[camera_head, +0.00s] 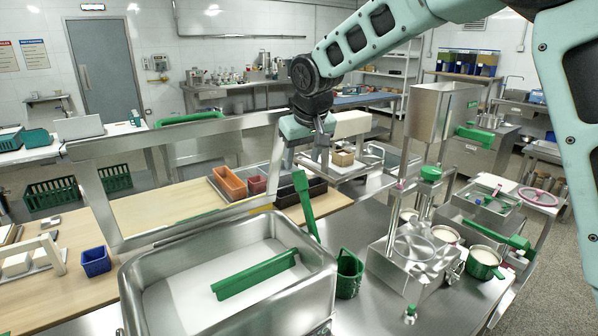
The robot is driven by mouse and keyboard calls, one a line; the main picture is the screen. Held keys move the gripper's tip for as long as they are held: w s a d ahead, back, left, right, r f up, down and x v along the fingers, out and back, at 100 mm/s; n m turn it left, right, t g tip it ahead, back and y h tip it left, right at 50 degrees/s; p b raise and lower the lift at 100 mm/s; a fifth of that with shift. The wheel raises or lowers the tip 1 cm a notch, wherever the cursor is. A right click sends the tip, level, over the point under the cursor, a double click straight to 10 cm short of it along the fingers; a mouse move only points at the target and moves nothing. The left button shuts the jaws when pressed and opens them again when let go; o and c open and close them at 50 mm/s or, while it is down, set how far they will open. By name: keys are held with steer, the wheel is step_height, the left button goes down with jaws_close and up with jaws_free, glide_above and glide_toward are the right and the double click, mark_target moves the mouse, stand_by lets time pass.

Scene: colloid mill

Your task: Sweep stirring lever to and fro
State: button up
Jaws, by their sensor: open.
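A green upright lever (306,204), probably the stirring lever, rises slightly tilted behind the right rim of a steel basin (328,262). Its lower end is hidden. A green bar (254,274) lies across the pale contents of the basin; I cannot tell whether it joins the lever. I cannot tell whether a finger touches the lever.
A raised steel frame (88,198) stands behind the basin. The steel mill (408,262) with green handles stands farther right. Orange bins (229,183) and a blue bin (95,262) sit on the wooden bench.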

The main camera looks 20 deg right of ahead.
mark_target(300, 171)
steer(key=p+x, duration=0.1)
steer(key=x, duration=0.6)
steer(key=shift+f+p, duration=0.1)
steer(key=shift+p, duration=0.2)
jaws_close()
